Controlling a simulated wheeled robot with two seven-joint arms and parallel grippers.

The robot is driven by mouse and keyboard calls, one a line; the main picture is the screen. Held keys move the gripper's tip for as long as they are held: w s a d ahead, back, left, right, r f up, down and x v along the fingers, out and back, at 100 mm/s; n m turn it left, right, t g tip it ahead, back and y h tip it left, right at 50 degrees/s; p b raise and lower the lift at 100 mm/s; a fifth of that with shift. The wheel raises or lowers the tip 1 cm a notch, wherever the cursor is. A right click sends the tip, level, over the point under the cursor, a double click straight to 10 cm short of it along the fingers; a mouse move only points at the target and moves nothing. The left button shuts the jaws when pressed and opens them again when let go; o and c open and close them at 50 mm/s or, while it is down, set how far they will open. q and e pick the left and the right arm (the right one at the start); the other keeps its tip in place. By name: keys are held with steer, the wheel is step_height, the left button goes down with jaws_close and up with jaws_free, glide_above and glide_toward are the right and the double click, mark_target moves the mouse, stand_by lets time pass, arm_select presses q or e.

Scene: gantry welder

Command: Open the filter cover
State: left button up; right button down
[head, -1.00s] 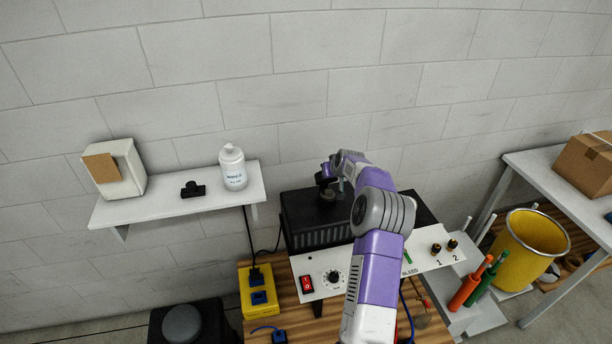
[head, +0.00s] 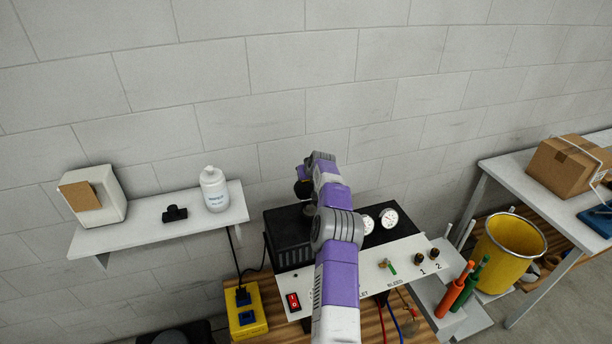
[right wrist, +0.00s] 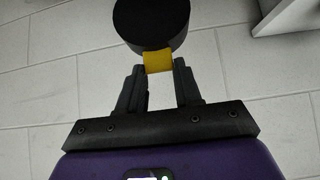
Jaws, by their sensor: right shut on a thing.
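The filter cover appears to be the black round cap with a yellow tab (right wrist: 158,60) in the right wrist view. My right gripper (right wrist: 160,74) is shut on the yellow tab, with a finger on each side. In the head view the dark cap (head: 303,188) shows at the end of my purple right arm, above the black ribbed box (head: 287,246) on the bench. Whether the cap still touches the box is hard to tell. The arm hides part of the box top. My left gripper is not in view.
A white control panel (head: 408,262) with a red switch and knobs fronts the box; two dials (head: 388,217) stand behind it. A wall shelf (head: 150,228) on the left holds a bottle (head: 214,190). A yellow bucket (head: 508,253) stands on the right.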

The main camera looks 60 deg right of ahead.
steer(key=shift+w+d+r, duration=0.1)
steer(key=shift+w+r, duration=0.05)
steer(key=shift+r, duration=0.3)
steer(key=c, duration=1.1)
jaws_free()
steer(key=o, duration=0.3)
steer(key=shift+f, duration=0.15)
steer(key=shift+o, duration=0.2)
steer(key=shift+f, duration=0.1)
steer(key=b+v, duration=0.2)
steer(key=v, duration=0.5)
steer(key=shift+s+a+r+b, duration=0.2)
steer(key=shift+a+r+b, duration=0.05)
steer(key=shift+b, duration=0.05)
